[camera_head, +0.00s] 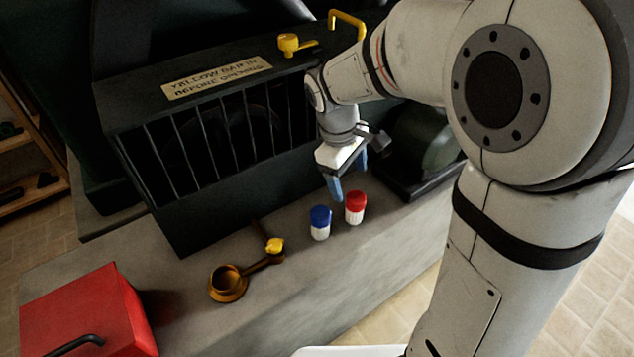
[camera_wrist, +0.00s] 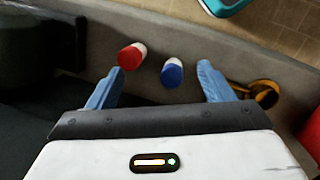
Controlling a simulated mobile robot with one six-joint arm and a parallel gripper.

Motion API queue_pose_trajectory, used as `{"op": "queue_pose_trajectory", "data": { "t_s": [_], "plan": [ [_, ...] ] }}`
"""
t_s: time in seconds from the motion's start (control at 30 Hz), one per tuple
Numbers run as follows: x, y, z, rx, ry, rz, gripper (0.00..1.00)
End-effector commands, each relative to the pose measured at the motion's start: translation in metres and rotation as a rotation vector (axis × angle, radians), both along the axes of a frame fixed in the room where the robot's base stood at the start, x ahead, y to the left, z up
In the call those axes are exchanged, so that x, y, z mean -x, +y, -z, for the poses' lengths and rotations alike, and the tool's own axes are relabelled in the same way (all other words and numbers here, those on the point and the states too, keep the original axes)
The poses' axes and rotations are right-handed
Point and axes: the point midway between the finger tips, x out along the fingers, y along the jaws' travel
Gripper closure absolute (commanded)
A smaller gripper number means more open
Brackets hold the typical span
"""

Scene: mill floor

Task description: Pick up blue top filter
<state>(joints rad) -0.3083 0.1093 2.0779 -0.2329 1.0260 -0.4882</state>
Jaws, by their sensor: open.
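The blue top filter (camera_head: 320,222) stands upright on the grey ledge, with a blue cap over a white ribbed body. A red top filter (camera_head: 355,207) stands just right of it. My gripper (camera_head: 350,186) is above and behind the two filters, pointing down, open and empty. In the wrist view the blue top filter (camera_wrist: 172,72) and the red top filter (camera_wrist: 131,56) both show between the spread blue fingers of my gripper (camera_wrist: 160,85). The fingers appear apart from both filters.
A brass cup with a handle and yellow knob (camera_head: 229,282) lies left of the filters. A red box (camera_head: 85,318) stands at the front left. A dark barred cage (camera_head: 220,135) rises behind the ledge (camera_head: 290,300). A dark rounded machine (camera_head: 425,145) stands at the right.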

Motion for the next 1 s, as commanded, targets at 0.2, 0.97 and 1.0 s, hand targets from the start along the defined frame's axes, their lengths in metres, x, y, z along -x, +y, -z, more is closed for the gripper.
{"op": "queue_pose_trajectory", "data": {
  "t_s": [0.2,0.97,1.0],
  "plan": [
    [-0.038,0.051,0.099,0.108,0.138,-0.304,0.26],
    [-0.047,0.052,0.201,0.164,0.212,-0.457,0.26],
    [-0.047,0.05,0.205,0.164,0.211,-0.457,0.26]
  ]
}}
